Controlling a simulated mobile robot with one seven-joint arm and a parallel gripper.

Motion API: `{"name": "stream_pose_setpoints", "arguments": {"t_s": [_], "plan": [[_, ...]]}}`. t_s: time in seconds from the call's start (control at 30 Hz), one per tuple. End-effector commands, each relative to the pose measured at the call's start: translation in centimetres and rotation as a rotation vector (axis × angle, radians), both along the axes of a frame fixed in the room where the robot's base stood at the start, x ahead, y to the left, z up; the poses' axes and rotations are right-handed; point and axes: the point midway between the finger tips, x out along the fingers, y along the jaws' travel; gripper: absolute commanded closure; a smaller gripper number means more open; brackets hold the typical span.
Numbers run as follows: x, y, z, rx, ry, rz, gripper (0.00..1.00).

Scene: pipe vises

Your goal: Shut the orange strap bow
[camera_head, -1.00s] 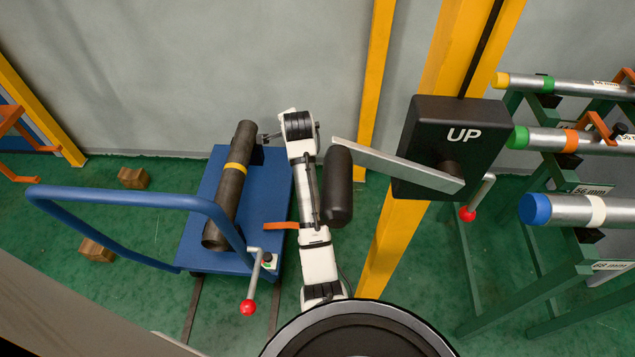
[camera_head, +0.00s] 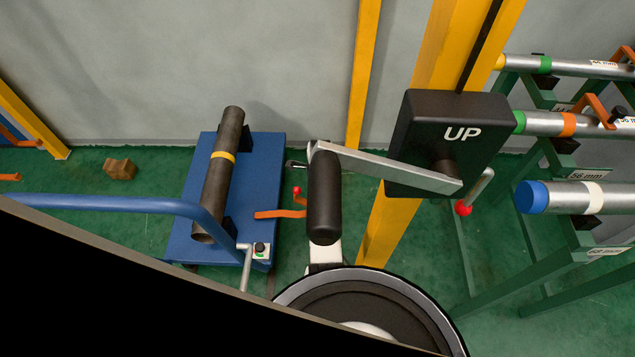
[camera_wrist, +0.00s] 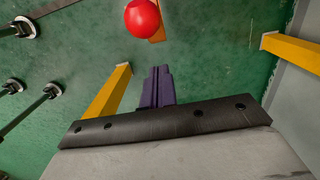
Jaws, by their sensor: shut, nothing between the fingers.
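An orange strap bow (camera_head: 281,213) sticks out flat from the right edge of the blue cart (camera_head: 262,165), beside a dark pipe with a yellow band (camera_head: 219,175). A small red knob (camera_head: 297,190) shows by its right end. My gripper (camera_head: 293,164) is right of the cart, apart from the bow and mostly hidden behind the black roller handle. In the wrist view, my gripper (camera_wrist: 157,73) has its purple fingers together and empty. A red ball (camera_wrist: 142,18) lies just beyond the fingertips, with an orange piece (camera_wrist: 157,35) partly behind it.
A black box marked UP (camera_head: 447,145) on a yellow post carries a crank arm (camera_head: 390,168) with a black roller handle (camera_head: 323,200). A green rack (camera_head: 547,155) with pipes and other orange bows stands at right. A wood block (camera_head: 119,169) lies on the floor at left.

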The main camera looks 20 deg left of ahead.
Motion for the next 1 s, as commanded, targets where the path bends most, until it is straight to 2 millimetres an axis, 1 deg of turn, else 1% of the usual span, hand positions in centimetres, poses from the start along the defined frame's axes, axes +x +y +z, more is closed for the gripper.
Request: {"name": "stream_pose_setpoints", "arguments": {"t_s": [0.03, 0.1, 0.23, 0.4, 0.77, 0.87, 1.0], "plan": [[-0.2, 1.2, 1.1, 0.002, -0.005, 0.008, 1.00], [-0.5, 2.1, 1.4, 0.001, -0.005, 0.007, 1.00], [-0.8, 3.1, 1.8, 0.002, -0.004, 0.005, 1.00], [-0.9, 3.6, 1.9, 0.002, -0.004, 0.005, 1.00], [-0.9, 3.7, 2.0, -0.004, -0.005, 0.005, 1.00], [-1.0, 4.0, 2.5, -0.019, -0.011, 0.006, 1.00], [-1.3, 5.0, 3.7, -0.069, -0.025, 0.009, 1.00]]}}
